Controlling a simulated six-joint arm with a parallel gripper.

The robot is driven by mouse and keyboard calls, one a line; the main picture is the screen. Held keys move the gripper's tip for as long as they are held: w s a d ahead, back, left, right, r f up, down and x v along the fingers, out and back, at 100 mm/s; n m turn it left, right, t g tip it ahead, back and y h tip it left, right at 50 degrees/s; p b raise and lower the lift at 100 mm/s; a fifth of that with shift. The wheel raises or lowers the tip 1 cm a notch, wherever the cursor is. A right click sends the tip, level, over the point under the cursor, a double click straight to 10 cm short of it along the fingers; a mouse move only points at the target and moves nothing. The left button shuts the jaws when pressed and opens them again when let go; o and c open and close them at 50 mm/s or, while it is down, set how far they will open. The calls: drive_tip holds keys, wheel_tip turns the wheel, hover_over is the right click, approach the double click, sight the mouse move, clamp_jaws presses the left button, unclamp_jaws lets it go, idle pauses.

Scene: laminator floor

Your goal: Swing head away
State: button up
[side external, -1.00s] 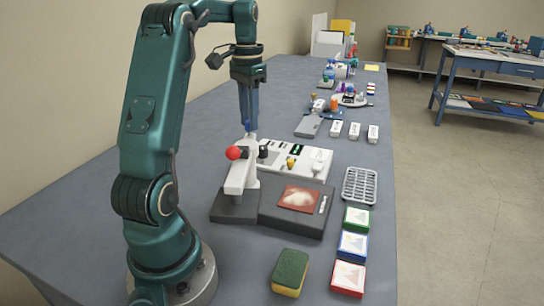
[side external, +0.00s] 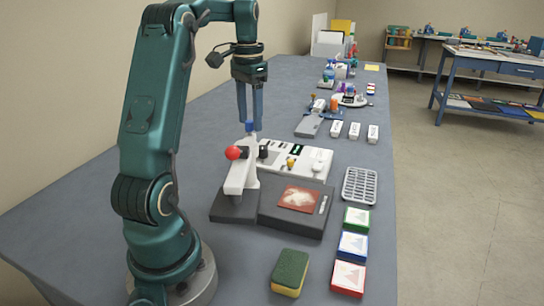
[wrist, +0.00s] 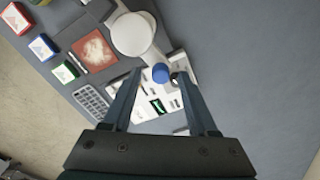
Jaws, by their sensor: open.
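The white press head (side external: 241,176) with a red ball knob (side external: 233,153) stands over the left part of a dark base (side external: 234,207). The dark plate (side external: 268,214) to its right is uncovered and bears a reddish print (side external: 299,198). In the wrist view the head (wrist: 132,34) shows as a round white top beside the print (wrist: 93,50). My gripper (side external: 250,123) is open above and behind the head, fingers pointing down. A blue knob (wrist: 160,73) shows between the fingertips, apart from both; I cannot tell its height from them.
A white control panel (side external: 298,158) lies behind the plate. A grey rack (side external: 361,186), several coloured boxes (side external: 352,246) and a green-yellow sponge (side external: 290,272) lie right and in front. Small white blocks (side external: 355,131) stand farther back. The bench left of the press is clear.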

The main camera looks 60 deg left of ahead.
drive_tip(key=shift+r, duration=2.5)
drive_tip(key=shift+w+d, duration=0.1)
drive_tip(key=shift+d, duration=0.05)
drive_tip(key=d+r+m+t+y, duration=0.1)
drive_tip(key=d+r+m, duration=0.1)
drive_tip(key=d, duration=0.6)
drive_tip(key=d+r+m+t, duration=0.1)
drive_tip(key=d+r+m, duration=0.15)
drive_tip(key=d, duration=0.55)
drive_tip(key=s+d+f+n+t+h, duration=0.1)
drive_tip(key=s+d+f+t, duration=0.2)
drive_tip(key=s+d+f, duration=0.4)
wheel_tip(320, 180, down, 4)
drive_tip(key=shift+s+d+r+n+t, duration=0.25)
drive_tip(key=shift+d+n+t, duration=0.1)
drive_tip(key=shift+d, duration=0.75)
